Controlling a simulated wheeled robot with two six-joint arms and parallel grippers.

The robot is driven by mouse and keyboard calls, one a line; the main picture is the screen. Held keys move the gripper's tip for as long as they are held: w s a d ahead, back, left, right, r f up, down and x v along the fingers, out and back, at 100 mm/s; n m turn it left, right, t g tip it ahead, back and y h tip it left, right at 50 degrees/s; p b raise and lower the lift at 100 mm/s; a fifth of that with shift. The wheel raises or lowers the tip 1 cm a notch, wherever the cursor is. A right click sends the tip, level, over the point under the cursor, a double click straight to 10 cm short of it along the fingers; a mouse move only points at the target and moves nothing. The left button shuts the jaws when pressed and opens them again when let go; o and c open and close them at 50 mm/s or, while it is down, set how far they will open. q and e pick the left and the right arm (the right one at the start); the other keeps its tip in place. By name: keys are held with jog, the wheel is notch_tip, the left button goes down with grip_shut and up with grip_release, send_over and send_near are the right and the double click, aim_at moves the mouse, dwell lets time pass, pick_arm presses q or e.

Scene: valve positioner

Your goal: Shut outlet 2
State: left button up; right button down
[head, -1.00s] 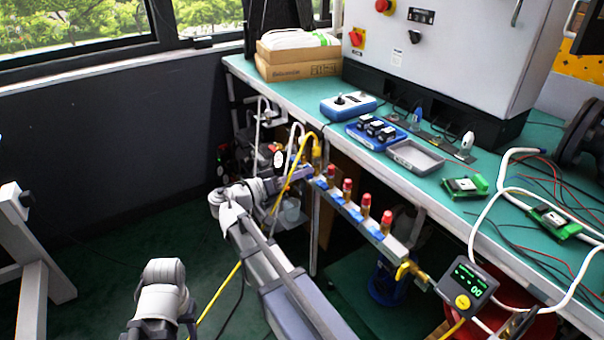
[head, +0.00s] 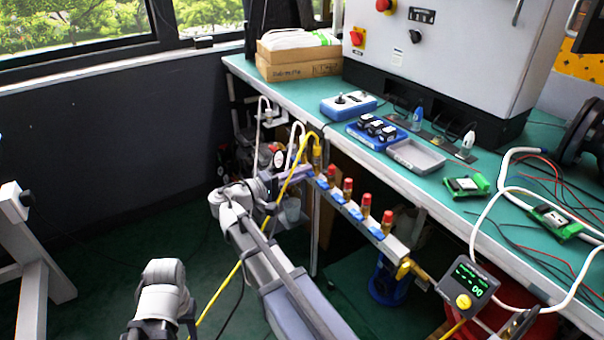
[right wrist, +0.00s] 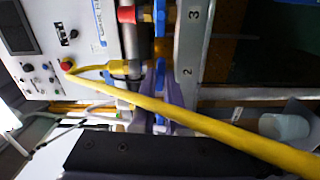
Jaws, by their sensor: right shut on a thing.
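The manifold (head: 397,247) is a metal bar along the bench's front edge, with several blue handles and red-capped outlets. In the right wrist view its plate (right wrist: 189,45) carries the numbers 3 and 2. A blue handle (right wrist: 161,76) lies beside the 2. My right gripper (head: 306,174) is at the manifold's left end. Its lilac fingers (right wrist: 160,117) are shut on this blue handle; the hose partly hides the grip. My left gripper is not in view.
The yellow hose (right wrist: 205,122) crosses close in front of my right gripper. A meter with a screen (head: 468,284) stands at the manifold's right end. The green bench (head: 440,190) holds a grey tray (head: 416,157) and loose wires. A white cup (right wrist: 284,126) is below.

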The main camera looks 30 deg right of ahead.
jog(key=shift+n, duration=0.7)
jog(key=c, duration=0.9)
grip_release()
jog(key=shift+m, duration=0.3)
